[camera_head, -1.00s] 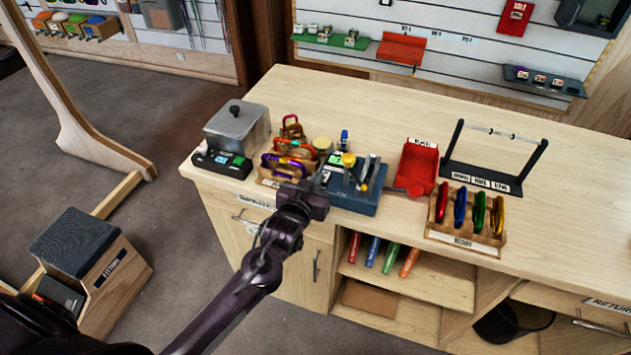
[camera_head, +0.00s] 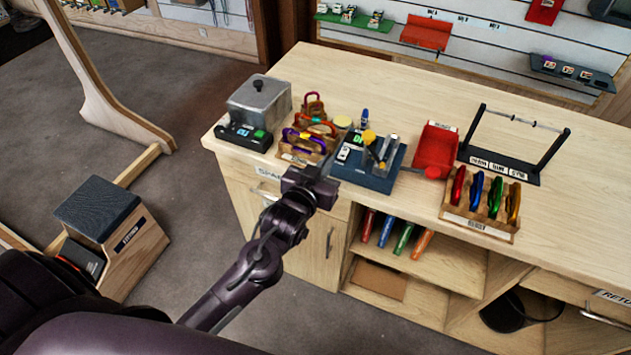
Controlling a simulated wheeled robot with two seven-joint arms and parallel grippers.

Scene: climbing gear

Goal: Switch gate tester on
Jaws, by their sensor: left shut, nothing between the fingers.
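The gate tester appears to be the blue-based device (camera_head: 378,181) on the counter. My left gripper (camera_head: 329,162) is shut and empty. It is at the tester's front left corner in the picture, and its fingers overlap the tester's left edge. I cannot tell whether they touch it. My right gripper is not in view.
Left of the tester stand a wooden rack of coloured carabiners (camera_head: 303,147), a black scale (camera_head: 243,136) and a grey metal box (camera_head: 259,100). Right of it are a red bin (camera_head: 436,148), a second carabiner rack (camera_head: 480,222) and a black stand (camera_head: 500,170).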

